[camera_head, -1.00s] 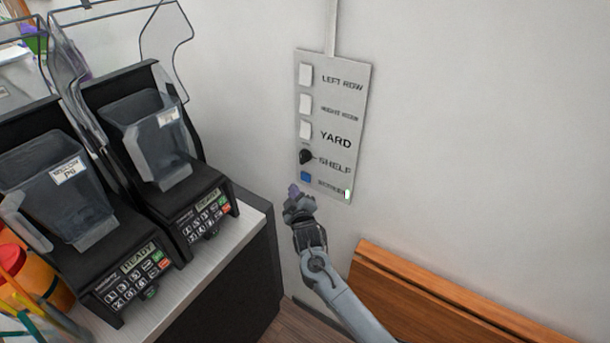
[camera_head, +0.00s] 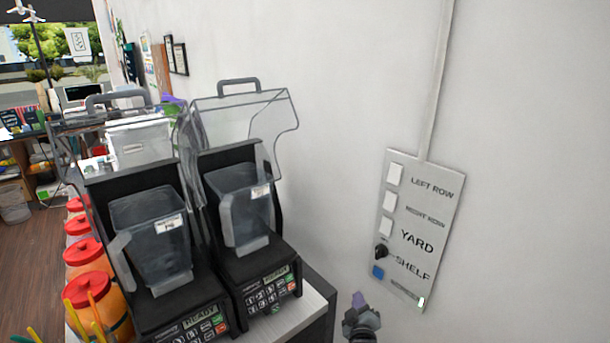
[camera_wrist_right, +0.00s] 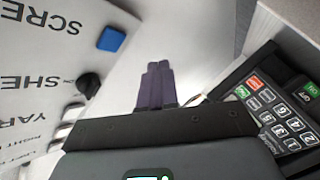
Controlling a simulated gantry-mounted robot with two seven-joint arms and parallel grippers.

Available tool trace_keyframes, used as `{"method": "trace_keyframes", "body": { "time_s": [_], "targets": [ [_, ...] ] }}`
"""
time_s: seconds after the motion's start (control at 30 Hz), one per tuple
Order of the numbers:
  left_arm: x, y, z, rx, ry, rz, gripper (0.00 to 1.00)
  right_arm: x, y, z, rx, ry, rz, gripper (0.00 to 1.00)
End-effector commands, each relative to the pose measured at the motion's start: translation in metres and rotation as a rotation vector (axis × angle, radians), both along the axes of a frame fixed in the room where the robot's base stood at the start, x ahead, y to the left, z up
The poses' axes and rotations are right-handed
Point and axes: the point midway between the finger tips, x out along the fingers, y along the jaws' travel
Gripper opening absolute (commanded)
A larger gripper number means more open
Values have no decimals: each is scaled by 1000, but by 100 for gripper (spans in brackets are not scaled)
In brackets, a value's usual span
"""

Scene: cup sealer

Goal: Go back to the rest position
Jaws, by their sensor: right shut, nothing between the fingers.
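My right gripper (camera_head: 359,302) is at the bottom of the head view, just below and left of the wall switch panel (camera_head: 432,190). Its purple fingertips are together and empty; they also show in the right wrist view (camera_wrist_right: 158,72). In the wrist view the panel's blue button (camera_wrist_right: 111,38) and black knob (camera_wrist_right: 88,84) lie to the left of the fingers, apart from them. The blue button (camera_head: 377,272) and the black knob (camera_head: 380,251) show near the panel's lower left in the head view. My left gripper is not in view.
Two blenders with clear jugs (camera_head: 158,240) (camera_head: 246,208) and raised clear hoods stand on a counter at the left. A blender keypad (camera_wrist_right: 275,110) is close right of the fingers. Red-lidded orange containers (camera_head: 92,290) line the counter.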

Motion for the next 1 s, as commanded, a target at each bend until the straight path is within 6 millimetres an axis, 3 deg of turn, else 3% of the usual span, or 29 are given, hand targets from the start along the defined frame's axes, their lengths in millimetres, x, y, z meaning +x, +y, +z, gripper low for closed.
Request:
{"method": "trace_keyframes", "body": {
  "time_s": [0.17,0.3,0.4,0.5,0.57,0.7,0.8,1.0],
  "targets": [
    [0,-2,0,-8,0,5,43,-47,-10,-86,-8,123,-9,0],
    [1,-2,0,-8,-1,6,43,-122,-21,-154,8,219,-12,0],
    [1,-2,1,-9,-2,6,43,-180,-26,-182,51,304,-1,0],
    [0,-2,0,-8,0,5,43,-239,-26,-196,137,413,7,0],
    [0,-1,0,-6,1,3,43,-275,-25,-197,199,487,9,0],
    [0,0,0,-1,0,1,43,-345,-20,-175,346,649,-2,0],
    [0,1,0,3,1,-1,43,-381,-16,-148,429,745,-22,0],
    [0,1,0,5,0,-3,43,-420,-11,-82,550,869,-87,0]
  ]
}}
